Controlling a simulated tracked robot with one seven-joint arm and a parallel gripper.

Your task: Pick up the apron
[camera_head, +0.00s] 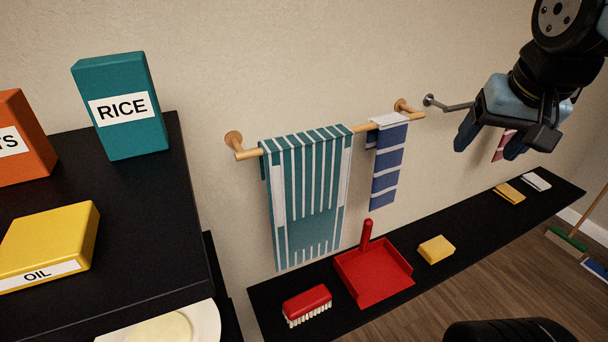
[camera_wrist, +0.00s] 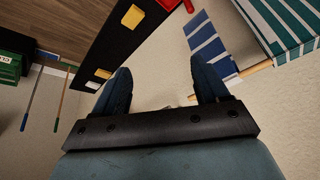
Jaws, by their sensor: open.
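No cloth in view can be named as the apron for certain. A teal-and-white striped cloth (camera_head: 305,200) hangs over a wooden rail (camera_head: 365,127) on the wall; it also shows in the wrist view (camera_wrist: 285,25). A smaller blue-and-white striped cloth (camera_head: 387,170) hangs on the same rail, to its right (camera_wrist: 207,45). A red-and-white cloth (camera_head: 502,144) hangs farther right, mostly hidden behind my gripper (camera_head: 490,142). My gripper is open, its fingers (camera_wrist: 161,68) apart with nothing between them. It is in front of the wall, right of the rail.
A metal rail (camera_head: 430,101) is partly behind my gripper. The black shelf below (camera_head: 466,222) holds a red brush (camera_head: 307,302), red dustpan (camera_head: 372,277), yellow sponge (camera_head: 436,249), yellow cloth (camera_head: 509,192) and white cloth (camera_head: 536,181).

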